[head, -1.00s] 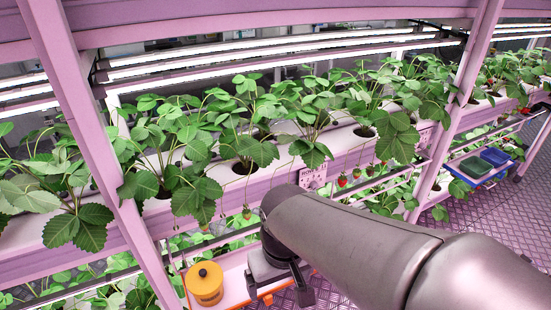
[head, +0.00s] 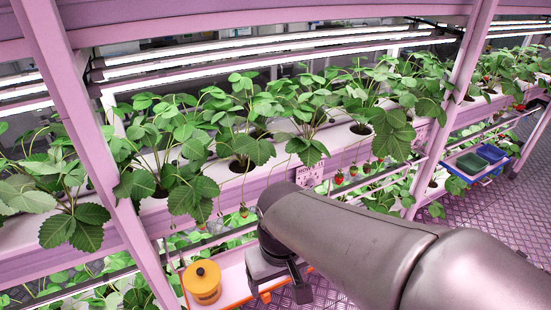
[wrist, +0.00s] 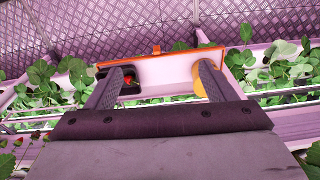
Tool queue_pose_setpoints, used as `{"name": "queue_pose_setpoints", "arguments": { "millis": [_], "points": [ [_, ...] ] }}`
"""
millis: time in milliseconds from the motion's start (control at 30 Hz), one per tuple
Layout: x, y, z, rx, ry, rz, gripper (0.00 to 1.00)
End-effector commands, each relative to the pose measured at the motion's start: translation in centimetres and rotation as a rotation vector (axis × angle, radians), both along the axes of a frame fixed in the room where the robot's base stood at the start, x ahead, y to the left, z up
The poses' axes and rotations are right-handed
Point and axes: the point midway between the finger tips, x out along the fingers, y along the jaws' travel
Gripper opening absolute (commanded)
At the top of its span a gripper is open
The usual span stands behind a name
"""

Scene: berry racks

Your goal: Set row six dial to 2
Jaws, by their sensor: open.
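A small pink panel (head: 309,176) with dark marks is on the front of the growing trough, just above my arm. Its lettering and any dial setting are too small to read. My gripper (head: 282,284) hangs below and left of this panel, apart from it, and is partly hidden by my arm. In the wrist view my gripper (wrist: 162,88) has its two fingers wide apart with nothing held between them. No dial shows clearly in the wrist view.
An orange-edged tray (wrist: 160,68) lies beyond the fingers. It carries a yellow pot (head: 202,283) and a black box (wrist: 129,88) with a red berry. Rack posts (head: 455,95), strawberry plants and hanging berries surround the trough. Blue and green crates (head: 474,163) stand right.

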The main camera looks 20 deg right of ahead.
Motion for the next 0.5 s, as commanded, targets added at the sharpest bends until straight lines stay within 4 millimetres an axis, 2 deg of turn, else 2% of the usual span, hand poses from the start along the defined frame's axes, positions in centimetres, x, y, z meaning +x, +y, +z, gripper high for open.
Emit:
{"name": "queue_pose_setpoints", "arguments": {
  "millis": [33,100,167,267,300,400,500],
  "points": [
    [0.4,-0.3,-0.4,-0.007,-0.01,0.001,0.62],
    [1.8,-1.5,-1.6,-0.038,-0.054,0.015,0.47],
    [4.0,-3.4,-3.1,-0.087,-0.119,0.04,0.47],
    [9.1,-8.4,-6.2,-0.225,-0.273,0.13,0.47],
    [11.2,-10.8,-7.3,-0.296,-0.339,0.183,0.47],
    [16.0,-16.6,-9.7,-0.476,-0.494,0.343,0.47],
    [19.5,-21.6,-11.7,-0.648,-0.63,0.524,0.47]
  ]
}}
